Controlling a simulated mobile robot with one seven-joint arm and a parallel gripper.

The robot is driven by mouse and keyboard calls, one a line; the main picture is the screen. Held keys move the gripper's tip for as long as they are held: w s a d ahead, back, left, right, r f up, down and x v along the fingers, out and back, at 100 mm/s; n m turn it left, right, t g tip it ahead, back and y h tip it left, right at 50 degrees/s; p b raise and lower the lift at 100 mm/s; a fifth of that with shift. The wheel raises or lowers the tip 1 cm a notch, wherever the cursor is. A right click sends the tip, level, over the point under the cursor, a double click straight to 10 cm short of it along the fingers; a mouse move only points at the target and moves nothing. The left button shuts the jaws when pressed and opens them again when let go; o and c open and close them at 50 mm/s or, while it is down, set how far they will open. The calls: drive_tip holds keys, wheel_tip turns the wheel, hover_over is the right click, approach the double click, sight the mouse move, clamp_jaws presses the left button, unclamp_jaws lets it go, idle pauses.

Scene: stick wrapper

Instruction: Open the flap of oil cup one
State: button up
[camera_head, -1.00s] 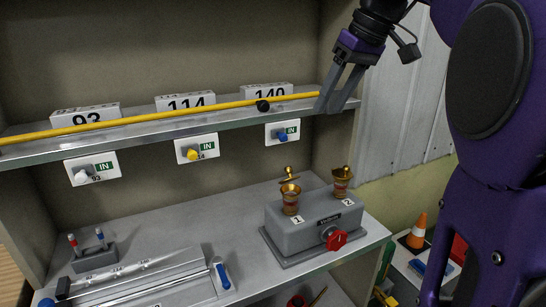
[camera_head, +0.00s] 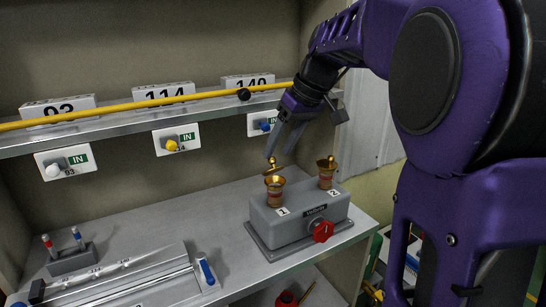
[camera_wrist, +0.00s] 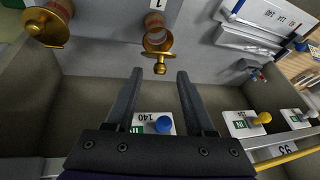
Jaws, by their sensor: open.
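Oil cup one (camera_head: 274,190) is a brass cup with a red band, on the left of a grey block marked 1 and 2. Its gold flap with a knob (camera_head: 271,161) shows above the rim; I cannot tell how far it is tilted. In the wrist view the flap (camera_wrist: 157,42) is ahead of my fingers, its knob in line with the gap between the tips. My gripper (camera_head: 279,153) is open and empty, pointing down just above the flap, with no clear contact. It also shows in the wrist view (camera_wrist: 160,73).
Oil cup two (camera_head: 326,178) stands close to the right, with its own flap. A red knob (camera_head: 322,232) is on the block's front. A shelf with a yellow rod (camera_head: 180,99) runs behind.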

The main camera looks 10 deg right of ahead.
drive_tip(key=shift+x, duration=1.15)
clamp_jaws()
